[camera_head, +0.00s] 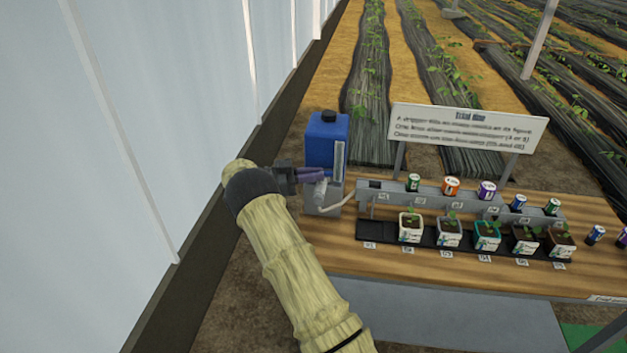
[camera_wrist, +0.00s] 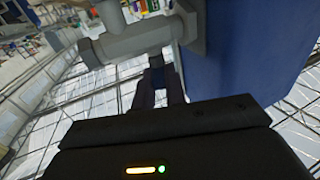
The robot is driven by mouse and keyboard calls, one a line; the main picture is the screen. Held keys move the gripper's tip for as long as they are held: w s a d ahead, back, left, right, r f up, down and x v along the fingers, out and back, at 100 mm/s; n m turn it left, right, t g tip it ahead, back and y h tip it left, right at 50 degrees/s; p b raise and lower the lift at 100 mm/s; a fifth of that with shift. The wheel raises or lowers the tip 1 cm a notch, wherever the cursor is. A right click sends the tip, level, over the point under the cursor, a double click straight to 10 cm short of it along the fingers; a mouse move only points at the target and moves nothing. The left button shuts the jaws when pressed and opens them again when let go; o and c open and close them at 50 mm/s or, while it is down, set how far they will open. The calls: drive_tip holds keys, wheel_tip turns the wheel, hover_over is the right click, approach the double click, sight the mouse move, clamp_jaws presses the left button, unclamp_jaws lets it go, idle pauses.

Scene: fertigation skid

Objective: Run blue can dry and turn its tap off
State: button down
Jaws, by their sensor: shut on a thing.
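The blue can (camera_head: 327,140) stands upright on a grey stand at the left end of the wooden bench, with a black cap and a pale sight strip (camera_head: 339,160) on its front. I cannot tell a liquid level in the strip. Its grey tap (camera_head: 319,192) is low on the can, and a pale hose leads right from there. My gripper (camera_head: 318,175) reaches in from the left, its purple fingers shut on the tap's handle, which they mostly hide. In the wrist view the fingers (camera_wrist: 158,75) close beside the grey tap body (camera_wrist: 138,42), with the blue can (camera_wrist: 245,50) to the right.
A grey rail (camera_head: 395,190) with several small coloured cans runs right from the blue can. Several potted seedlings stand in a black tray (camera_head: 376,230) before it. A sign (camera_head: 468,128) stands behind. A pale wall (camera_head: 150,90) is close on the left.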

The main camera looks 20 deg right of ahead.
drive_tip(key=shift+w+m+g+b, duration=0.15)
drive_tip(key=shift+m+g+b, duration=0.4)
drive_tip(key=shift+g, duration=0.25)
drive_tip(key=shift+w+d+r+m+g+y+b, duration=0.1)
drive_tip(key=shift+m+g+y+b, duration=0.55)
drive_tip(key=shift+g, duration=0.25)
drive_tip(key=shift+w+d+r+m+g+y+b, duration=0.1)
drive_tip(key=shift+m+g+y+b, duration=0.45)
drive_tip(key=shift+g, duration=0.35)
drive_tip(key=c, duration=1.4)
unclamp_jaws()
drive_tip(key=shift+f, duration=0.1)
drive_tip(key=shift+c, duration=0.2)
wheel_tip(320, 180, up, 10)
drive_tip(key=p, duration=0.3)
drive_tip(key=shift+w, duration=0.1)
